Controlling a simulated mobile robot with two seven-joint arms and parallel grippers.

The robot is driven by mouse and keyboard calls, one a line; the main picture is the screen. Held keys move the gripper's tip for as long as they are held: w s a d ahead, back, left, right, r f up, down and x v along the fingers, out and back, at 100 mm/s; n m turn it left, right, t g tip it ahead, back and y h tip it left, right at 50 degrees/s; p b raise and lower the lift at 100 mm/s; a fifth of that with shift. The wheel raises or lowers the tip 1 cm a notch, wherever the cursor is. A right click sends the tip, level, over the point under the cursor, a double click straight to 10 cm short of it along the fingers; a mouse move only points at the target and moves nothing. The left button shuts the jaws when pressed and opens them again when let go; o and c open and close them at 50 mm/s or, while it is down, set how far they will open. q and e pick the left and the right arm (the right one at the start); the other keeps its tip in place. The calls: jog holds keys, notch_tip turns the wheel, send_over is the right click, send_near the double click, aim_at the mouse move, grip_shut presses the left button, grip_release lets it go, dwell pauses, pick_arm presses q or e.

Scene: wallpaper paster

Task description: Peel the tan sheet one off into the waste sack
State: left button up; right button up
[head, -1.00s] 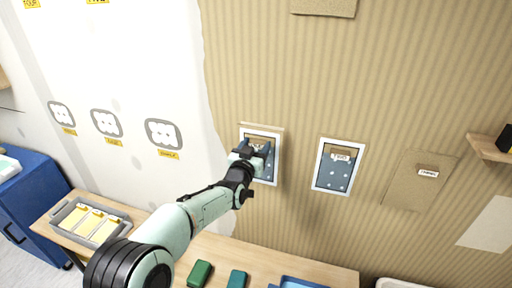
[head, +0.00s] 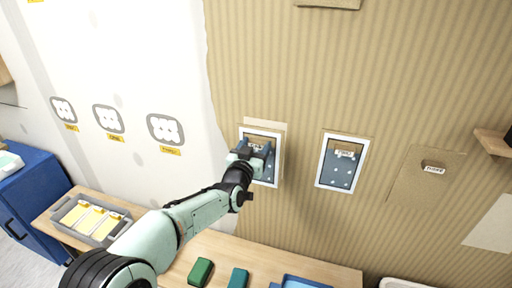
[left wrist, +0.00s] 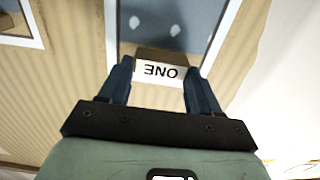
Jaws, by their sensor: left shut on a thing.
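My left gripper (head: 256,152) is at the left of two white-framed blue panels on the tan striped wall. In the left wrist view, its fingers (left wrist: 158,75) are shut on a brown tab (left wrist: 160,55) with a white label reading ONE (left wrist: 162,72), seen upside down. The framed blue panel with pale dots (head: 268,172) is partly hidden behind the gripper. A paler tan patch (head: 277,127) shows above and right of its frame. I cannot make out how much of sheet one is loose. The waste sack is not clearly seen. My right gripper is out of view.
A second framed panel (head: 342,163) is to the right, then a tan sheet labelled THREE (head: 415,190). A wooden shelf (head: 492,141) juts out at far right.

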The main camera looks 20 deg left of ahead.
pick_arm(q)
jog(key=shift+s, duration=0.15)
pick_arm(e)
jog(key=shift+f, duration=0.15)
pick_arm(q)
jog(key=shift+s+b, duration=0.55)
jog(key=shift+s, duration=0.45)
jog(key=shift+s+a+b, duration=0.15)
jog(key=shift+s+b, duration=0.25)
jog(key=shift+s, duration=2)
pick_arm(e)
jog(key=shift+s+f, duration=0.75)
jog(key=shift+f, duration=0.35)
